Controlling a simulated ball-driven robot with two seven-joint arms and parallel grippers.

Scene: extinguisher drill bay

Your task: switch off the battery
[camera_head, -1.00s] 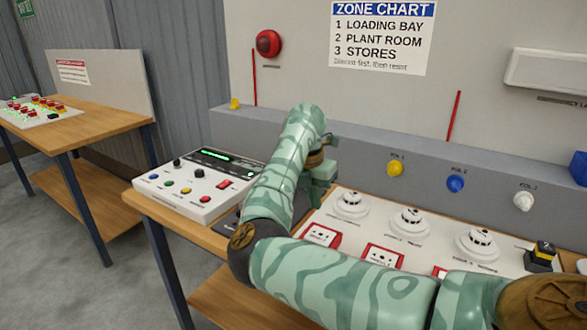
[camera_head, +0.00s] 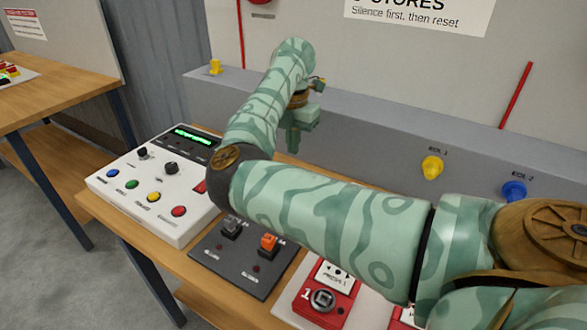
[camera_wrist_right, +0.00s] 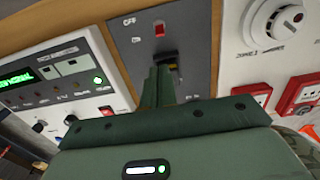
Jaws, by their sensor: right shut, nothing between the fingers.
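The dark grey switch panel (camera_head: 235,262) lies between the white control box and the white detector board. In the head view its near part shows a grey-black switch (camera_head: 232,228) and an orange-topped switch (camera_head: 268,243); my right arm hides its far part. In the right wrist view the panel (camera_wrist_right: 190,28) shows a red switch piece (camera_wrist_right: 160,30) beside OFF and ON markings, and a black-and-yellow piece (camera_wrist_right: 171,62). I cannot read which one is the battery's. My right gripper (camera_head: 293,145) is shut and empty above the panel. Its fingertips (camera_wrist_right: 162,70) appear close to the black-and-yellow piece.
The white control box (camera_head: 150,205) with a lit green display and coloured buttons stands left of the panel. Red call points (camera_head: 325,292) are to the right. A grey ledge (camera_head: 380,150) with yellow and blue knobs runs behind. A second table (camera_head: 60,85) stands far left.

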